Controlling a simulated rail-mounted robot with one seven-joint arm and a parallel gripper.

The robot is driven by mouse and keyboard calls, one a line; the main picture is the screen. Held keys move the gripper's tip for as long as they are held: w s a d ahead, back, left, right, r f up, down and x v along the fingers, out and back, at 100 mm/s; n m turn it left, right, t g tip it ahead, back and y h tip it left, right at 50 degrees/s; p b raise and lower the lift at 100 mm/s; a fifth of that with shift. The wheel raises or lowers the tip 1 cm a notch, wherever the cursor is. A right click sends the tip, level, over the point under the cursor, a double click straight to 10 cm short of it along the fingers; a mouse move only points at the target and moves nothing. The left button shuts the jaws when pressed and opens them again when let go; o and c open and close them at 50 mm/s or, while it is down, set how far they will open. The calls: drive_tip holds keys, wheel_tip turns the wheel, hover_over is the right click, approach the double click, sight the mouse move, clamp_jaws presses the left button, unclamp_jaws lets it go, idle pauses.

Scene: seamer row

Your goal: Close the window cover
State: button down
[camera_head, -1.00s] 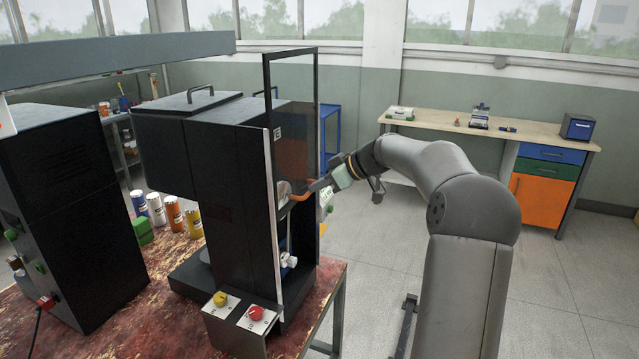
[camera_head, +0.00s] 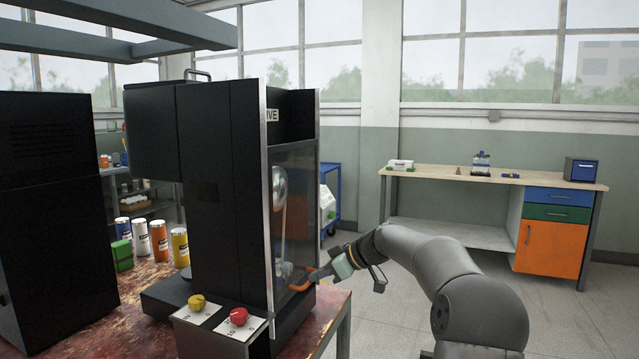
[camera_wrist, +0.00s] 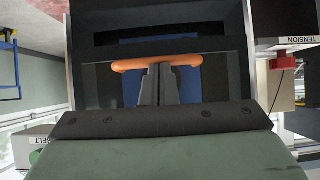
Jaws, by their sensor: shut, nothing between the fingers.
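The window cover (camera_head: 302,165) is a clear tinted pane in a dark frame on the front of the black seamer (camera_head: 215,170). A round metal part shows through the pane. An orange bar handle (camera_head: 301,287) sits low on the cover and shows across the middle of the wrist view (camera_wrist: 128,65). My gripper (camera_wrist: 158,68) is shut and empty, its fingertips at the middle of the handle. In the head view my gripper (camera_head: 312,279) reaches the handle from the right. Whether the cover's bottom edge is seated I cannot tell.
A yellow knob (camera_head: 196,302) and a red knob (camera_head: 238,317) stand on the panel at the machine's front. Several cans (camera_head: 158,241) and a green block (camera_head: 121,255) are on the worn red table (camera_head: 95,340). The floor between the machine and the back workbench (camera_head: 460,178) is open.

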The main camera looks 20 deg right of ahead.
wheel_tip(320, 180, down, 5)
drive_tip(key=b, duration=0.3)
drive_tip(key=shift+a+f, duration=0.1)
drive_tip(key=shift+f, duration=0.1)
